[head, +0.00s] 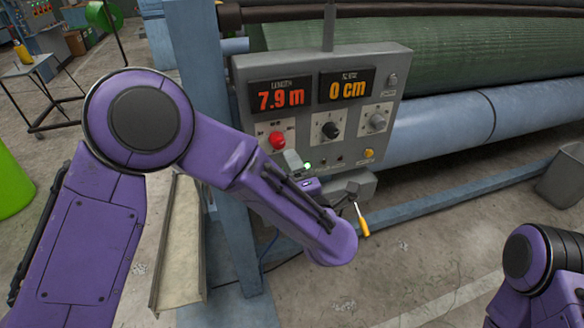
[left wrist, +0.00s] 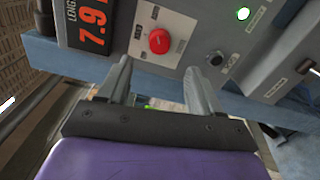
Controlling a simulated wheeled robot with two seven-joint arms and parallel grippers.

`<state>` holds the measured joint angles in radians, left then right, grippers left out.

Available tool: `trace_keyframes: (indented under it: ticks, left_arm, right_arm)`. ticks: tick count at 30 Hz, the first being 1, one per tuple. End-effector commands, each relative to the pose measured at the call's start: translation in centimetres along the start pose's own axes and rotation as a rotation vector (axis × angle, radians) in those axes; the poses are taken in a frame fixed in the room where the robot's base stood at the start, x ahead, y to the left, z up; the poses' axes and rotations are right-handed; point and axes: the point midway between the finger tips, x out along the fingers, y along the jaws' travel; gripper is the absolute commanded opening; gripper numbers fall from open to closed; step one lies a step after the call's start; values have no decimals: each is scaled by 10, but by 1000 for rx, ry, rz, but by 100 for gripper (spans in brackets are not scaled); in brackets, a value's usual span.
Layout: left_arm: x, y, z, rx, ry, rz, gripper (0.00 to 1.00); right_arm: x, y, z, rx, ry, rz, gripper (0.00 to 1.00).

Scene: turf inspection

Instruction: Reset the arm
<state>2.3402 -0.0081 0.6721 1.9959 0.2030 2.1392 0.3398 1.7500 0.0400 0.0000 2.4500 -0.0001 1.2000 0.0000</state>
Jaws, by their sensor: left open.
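My left arm bends across the head view, and its wrist is in front of the lower part of a grey control panel (head: 310,68). My left gripper (left wrist: 158,72) is open, with nothing between its two fingers in the left wrist view. A red button (left wrist: 159,41) shows just beyond the gap between the fingertips, and also in the head view (head: 278,140). In the head view the forearm and wrist hide most of this gripper. Only part of my right arm shows at the lower right; its gripper is out of view.
The panel displays read 7.9 m (head: 281,97) and 0 cm (head: 347,88). A yellow-handled tool (head: 363,221) hangs below the panel. A green turf roll (head: 420,55) lies behind. A grey bin (head: 563,176) stands right, a small cart (head: 38,70) upper left. Open floor lies in front.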

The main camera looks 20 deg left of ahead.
Motion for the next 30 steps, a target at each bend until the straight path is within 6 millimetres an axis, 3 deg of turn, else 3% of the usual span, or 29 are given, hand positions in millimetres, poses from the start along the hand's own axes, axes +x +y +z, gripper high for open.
trace_keyframes:
  ticks: [7, 10, 11, 13, 15, 17, 21, 25, 27, 30]
  left_arm:
    - [0, 0, 0, 2, 0, 0, 65]
    - [-1, -4, 12, 83, -68, -18, 65]
    - [-3, -11, 17, 146, -121, -31, 65]
    - [-4, -47, 13, 399, -273, -77, 65]
    - [-9, -106, -17, 661, -400, -169, 65]
    - [-18, -150, -48, 838, -487, -256, 65]
    - [-56, -235, -139, 1163, -660, -485, 65]
    - [-104, -284, -235, 1376, -783, -721, 65]
    - [-129, -297, -282, 1451, -820, -839, 65]
    - [-155, -304, -334, 1516, -825, -964, 65]
  right_arm:
    - [0, 0, 0, 0, 0, 0, 0]
    - [0, 0, 0, 0, 0, 0, 0]
    - [0, 0, 0, 0, 0, 0, 0]
    - [0, 0, 0, 0, 0, 0, 0]
    - [0, 0, 0, 0, 0, 0, 0]
    - [0, 0, 0, 0, 0, 0, 0]
    - [1, 0, 0, 0, 0, 0, 0]
    - [1, 0, 0, 0, 0, 0, 0]
    - [1, 0, 0, 0, 0, 0, 0]
    - [1, 0, 0, 0, 0, 0, 0]
